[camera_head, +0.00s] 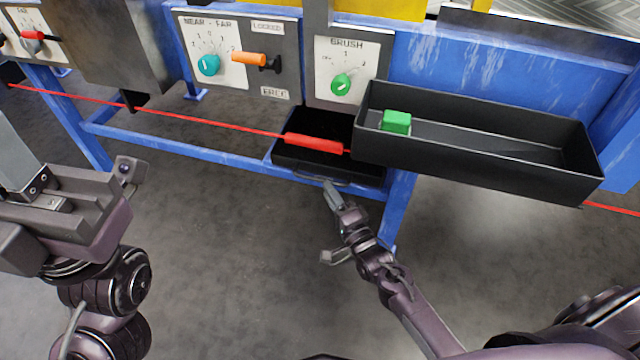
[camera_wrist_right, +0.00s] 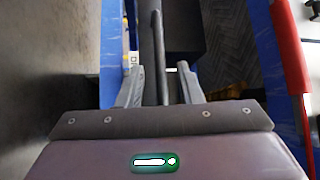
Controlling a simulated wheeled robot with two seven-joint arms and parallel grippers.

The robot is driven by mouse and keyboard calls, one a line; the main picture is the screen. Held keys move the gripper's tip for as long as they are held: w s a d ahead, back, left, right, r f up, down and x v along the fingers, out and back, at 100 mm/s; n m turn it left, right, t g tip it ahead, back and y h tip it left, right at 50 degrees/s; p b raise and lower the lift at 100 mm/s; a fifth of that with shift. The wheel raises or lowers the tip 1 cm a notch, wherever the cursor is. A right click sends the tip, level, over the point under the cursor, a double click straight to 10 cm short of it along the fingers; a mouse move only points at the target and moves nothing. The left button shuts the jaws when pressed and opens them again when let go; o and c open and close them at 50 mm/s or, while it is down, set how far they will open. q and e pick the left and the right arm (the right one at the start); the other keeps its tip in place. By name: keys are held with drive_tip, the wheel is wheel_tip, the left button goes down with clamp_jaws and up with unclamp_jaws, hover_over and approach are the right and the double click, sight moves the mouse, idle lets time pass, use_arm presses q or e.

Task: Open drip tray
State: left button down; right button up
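The drip tray is a black, shallow tray (camera_head: 290,158) low under the blue frame, with a thin bar handle (camera_head: 325,180) on its front. In the right wrist view the handle bar (camera_wrist_right: 160,60) runs lengthwise between the fingers, with gaps at both sides. My right gripper (camera_head: 334,226) is open and empty, its upper finger close to the handle in the head view. It also shows in the right wrist view (camera_wrist_right: 160,88). My left gripper (camera_head: 72,205) is at the left, well away from the tray, with its fingers apart and nothing seen between them.
A long black bin (camera_head: 480,160) holding a green block (camera_head: 396,122) juts out above right of the drip tray. Blue rails and a leg (camera_head: 398,205) are close by. The floor in front is clear.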

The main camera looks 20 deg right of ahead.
sight(321, 179)
drive_tip(key=b+x, duration=0.1)
drive_tip(key=x, duration=0.4)
drive_tip(key=shift+w+f+b, duration=0.1)
drive_tip(key=shift+w+b, duration=0.05)
drive_tip(key=shift+b, duration=0.2)
clamp_jaws()
